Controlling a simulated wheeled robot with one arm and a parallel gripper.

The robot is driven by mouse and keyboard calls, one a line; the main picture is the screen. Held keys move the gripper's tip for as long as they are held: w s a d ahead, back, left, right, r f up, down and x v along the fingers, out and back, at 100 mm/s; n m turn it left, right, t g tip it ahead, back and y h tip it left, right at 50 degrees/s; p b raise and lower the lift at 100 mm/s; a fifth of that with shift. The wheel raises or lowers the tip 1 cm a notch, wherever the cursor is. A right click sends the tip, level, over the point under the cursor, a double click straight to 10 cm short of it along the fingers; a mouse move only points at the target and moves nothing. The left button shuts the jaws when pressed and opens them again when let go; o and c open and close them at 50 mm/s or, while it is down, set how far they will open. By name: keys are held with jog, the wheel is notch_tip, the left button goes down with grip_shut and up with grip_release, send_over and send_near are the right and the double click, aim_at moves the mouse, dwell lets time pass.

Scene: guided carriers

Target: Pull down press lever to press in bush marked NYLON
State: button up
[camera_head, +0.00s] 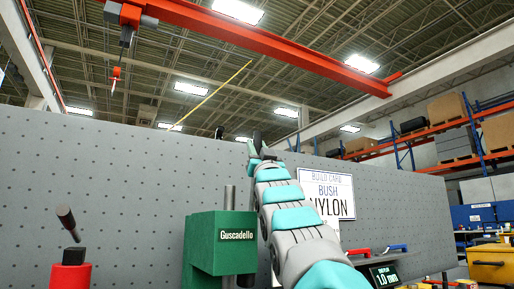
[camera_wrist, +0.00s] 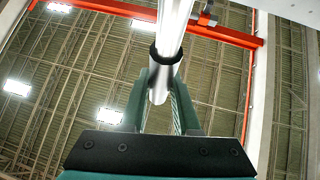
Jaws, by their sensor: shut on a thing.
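The green press (camera_head: 205,245), labelled Guscadello, stands at lower centre in the head view, with a grey column rising from it. My arm reaches up beside it, and my gripper (camera_head: 256,147) is high above, small and partly hidden by my arm. In the wrist view my gripper (camera_wrist: 166,80) is shut on a bright metal bar with a dark collar, the press lever (camera_wrist: 174,25), which runs between its green fingers. The build card (camera_head: 341,205) on the panel reads BUSH NYLON, partly covered by my arm. No bush is visible in either view.
A grey perforated panel (camera_head: 110,190) stands behind the press. A red device (camera_head: 71,275) with a black-handled lever stands at lower left. A small display (camera_head: 384,276) and a yellow bin (camera_head: 489,262) are at lower right. An orange crane beam (camera_head: 270,40) crosses overhead.

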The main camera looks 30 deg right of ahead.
grip_shut()
dwell(0.8)
jog(key=shift+f, duration=0.1)
